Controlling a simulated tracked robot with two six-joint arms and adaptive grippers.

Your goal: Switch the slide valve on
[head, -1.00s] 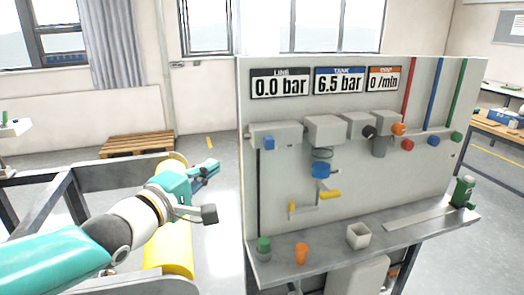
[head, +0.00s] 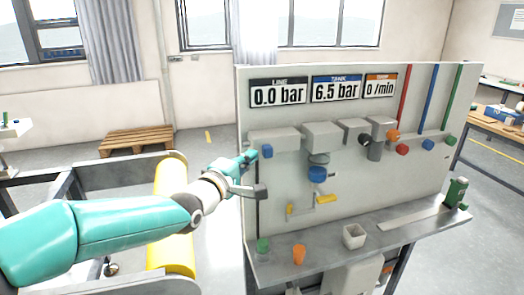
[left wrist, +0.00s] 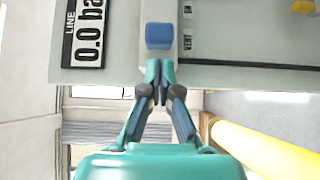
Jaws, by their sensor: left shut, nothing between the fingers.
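The slide valve's blue block (head: 267,151) sits at the left end of the grey housing (head: 275,140) on the panel. In the left wrist view the blue block (left wrist: 159,36) is just beyond my fingertips. My left gripper (head: 250,157) is at the panel's left edge, beside the block. Its fingers are shut with nothing between them, and they show together in the left wrist view (left wrist: 160,68). A small gap seems to lie between tips and block; contact is hard to judge. My right gripper is out of view.
The panel (head: 390,185) carries LINE 0.0 bar, TANK 6.5 bar and 0 /min displays, a blue regulator (head: 317,174) and yellow handles (head: 326,199).

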